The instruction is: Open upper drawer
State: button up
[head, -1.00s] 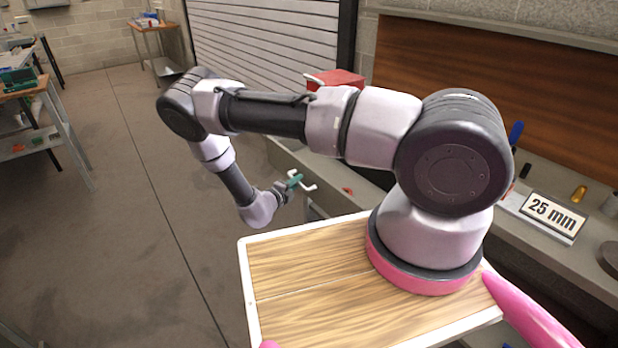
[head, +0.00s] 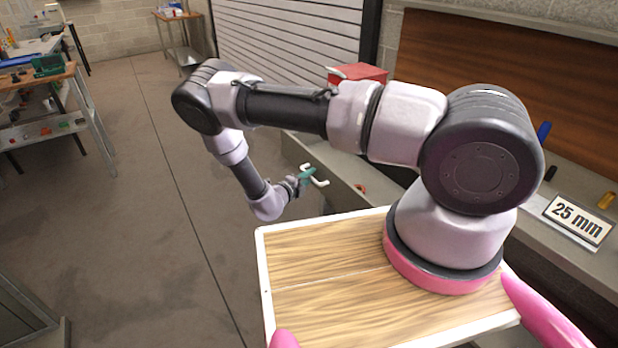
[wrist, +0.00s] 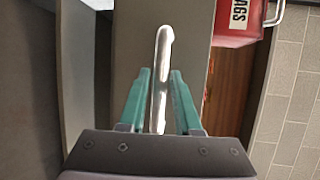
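A pale, bar-shaped handle (head: 315,175) stands out from the grey bench front. In the wrist view the handle (wrist: 162,75) runs upright through the middle of the picture. My gripper (head: 303,178) is at the handle, with the arm reaching down to it. In the wrist view the green fingers of my gripper (wrist: 161,72) stand on either side of the bar, with narrow gaps visible; the right finger is the nearer one. I cannot tell whether either finger touches. The outline of the upper drawer is not clear.
A red box (head: 358,75) stands on the grey bench. A "25 mm" sign (head: 580,218) and small parts lie further right. A work table (head: 40,78) with a lower shelf stands at the left. The concrete floor (head: 165,200) between is clear.

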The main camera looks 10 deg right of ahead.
jog(key=v, duration=1)
jog(key=shift+s+a+r, duration=0.2)
jog(key=shift+s+a, duration=0.05)
